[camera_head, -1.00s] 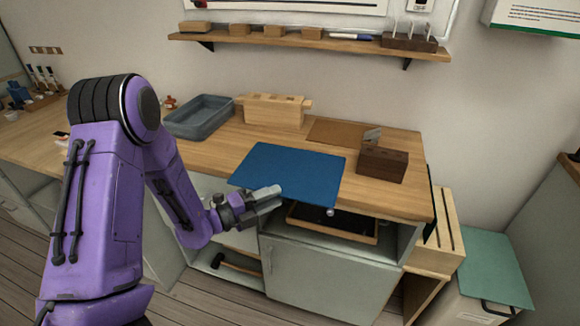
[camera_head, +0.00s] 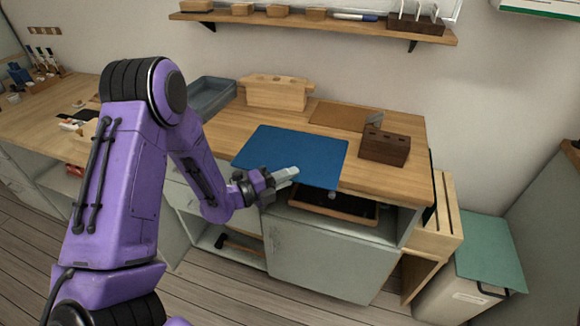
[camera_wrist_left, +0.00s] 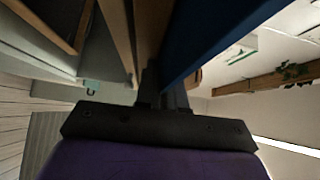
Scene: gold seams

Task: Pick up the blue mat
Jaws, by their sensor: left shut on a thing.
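The blue mat (camera_head: 292,152) lies on the wooden worktop, its front part reaching past the worktop's front edge. My left gripper (camera_head: 287,175) is at the mat's front edge, shut on it. In the left wrist view the mat (camera_wrist_left: 205,40) shows as a blue sheet running down to the fingers (camera_wrist_left: 163,92). The fingertips are hard to make out there. My right gripper is in neither view.
On the worktop (camera_head: 400,196) stand a grey tray (camera_head: 207,98), a wooden block rack (camera_head: 275,93) and a dark brown block (camera_head: 385,147). A brown mat (camera_head: 337,115) lies behind. Below the blue mat, a drawer (camera_head: 335,212) is open.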

